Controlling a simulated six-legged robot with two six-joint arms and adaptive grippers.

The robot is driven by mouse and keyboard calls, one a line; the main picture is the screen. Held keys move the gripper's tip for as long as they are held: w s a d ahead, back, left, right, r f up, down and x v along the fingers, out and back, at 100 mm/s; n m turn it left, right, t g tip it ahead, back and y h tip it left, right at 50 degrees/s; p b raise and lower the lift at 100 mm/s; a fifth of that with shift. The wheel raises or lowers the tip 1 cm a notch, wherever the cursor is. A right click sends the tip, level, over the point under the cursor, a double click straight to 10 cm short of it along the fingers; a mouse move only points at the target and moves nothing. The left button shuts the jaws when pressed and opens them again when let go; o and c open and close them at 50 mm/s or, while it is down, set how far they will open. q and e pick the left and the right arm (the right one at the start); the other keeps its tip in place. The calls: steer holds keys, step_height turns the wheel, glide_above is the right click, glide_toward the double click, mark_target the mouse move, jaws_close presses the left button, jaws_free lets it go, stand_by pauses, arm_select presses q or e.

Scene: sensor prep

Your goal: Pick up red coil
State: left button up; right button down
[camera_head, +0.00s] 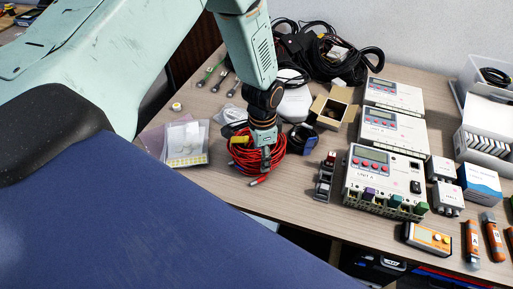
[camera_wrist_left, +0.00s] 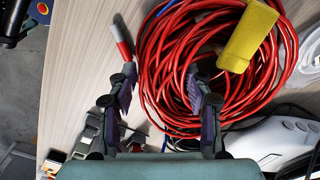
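The red coil (camera_head: 240,165) is a loose bundle of red cable lying on the wooden table near its front edge. It fills the upper middle of the left wrist view (camera_wrist_left: 188,65), with a yellow tag (camera_wrist_left: 248,36) on it and a cable end with a red and grey connector (camera_wrist_left: 123,40) at its side. My left gripper (camera_head: 265,158) is over the coil in the head view. In the left wrist view its fingers (camera_wrist_left: 163,88) are spread apart, with red strands showing between and beyond them. I cannot tell whether the fingers touch the cable. My right gripper is not in view.
A bag of small parts (camera_head: 186,142) lies left of the coil. Small dark connectors (camera_head: 325,175) and a labelled control unit (camera_head: 384,180) stand to the right. Behind are an open cardboard box (camera_head: 331,112) and black cable bundles (camera_head: 335,62). The table's front edge is close.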

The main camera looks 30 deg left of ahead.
arm_select(q)
jaws_close()
stand_by(0.3)
steer(key=shift+r, duration=0.1)
